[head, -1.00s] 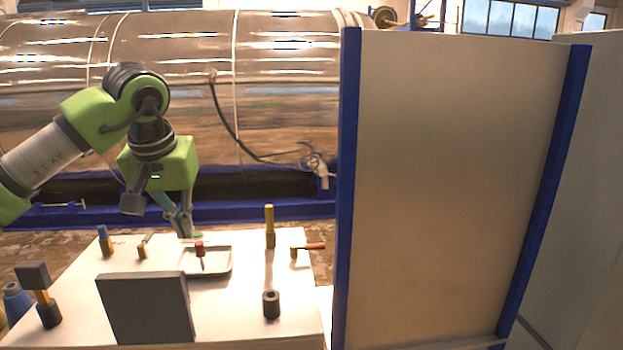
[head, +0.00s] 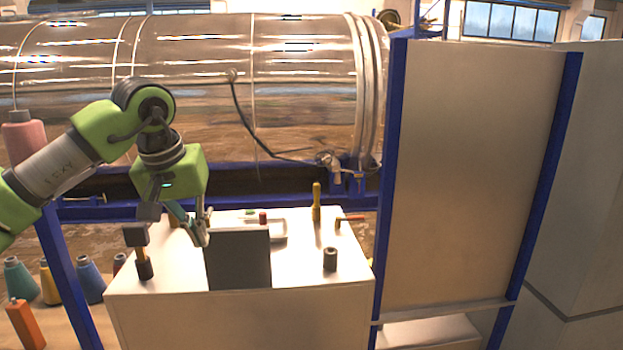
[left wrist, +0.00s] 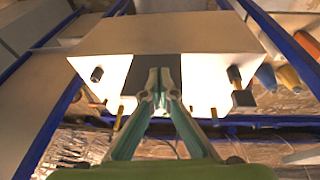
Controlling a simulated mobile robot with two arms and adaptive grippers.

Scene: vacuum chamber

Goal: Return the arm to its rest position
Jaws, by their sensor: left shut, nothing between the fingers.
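My left arm comes in from the left in the head view, bent at a green joint. Its gripper (head: 203,236) points down by the upper left edge of a dark grey upright panel (head: 238,265) on the white worktable (head: 135,312). The fingers are shut and hold nothing. In the left wrist view the closed fingertips (left wrist: 157,78) show in front of the dark panel (left wrist: 140,66), with the white table (left wrist: 190,35) beyond. Whether they touch the panel cannot be told. My right gripper is out of view.
A dark-headed tool (head: 135,236) stands left of the panel. A yellow tool (head: 316,200), a dark cylinder (head: 330,259) and a red-handled tool (head: 349,218) are to its right. A blue-framed cabinet (head: 475,180) stands right. A large metal chamber (head: 300,95) lies behind.

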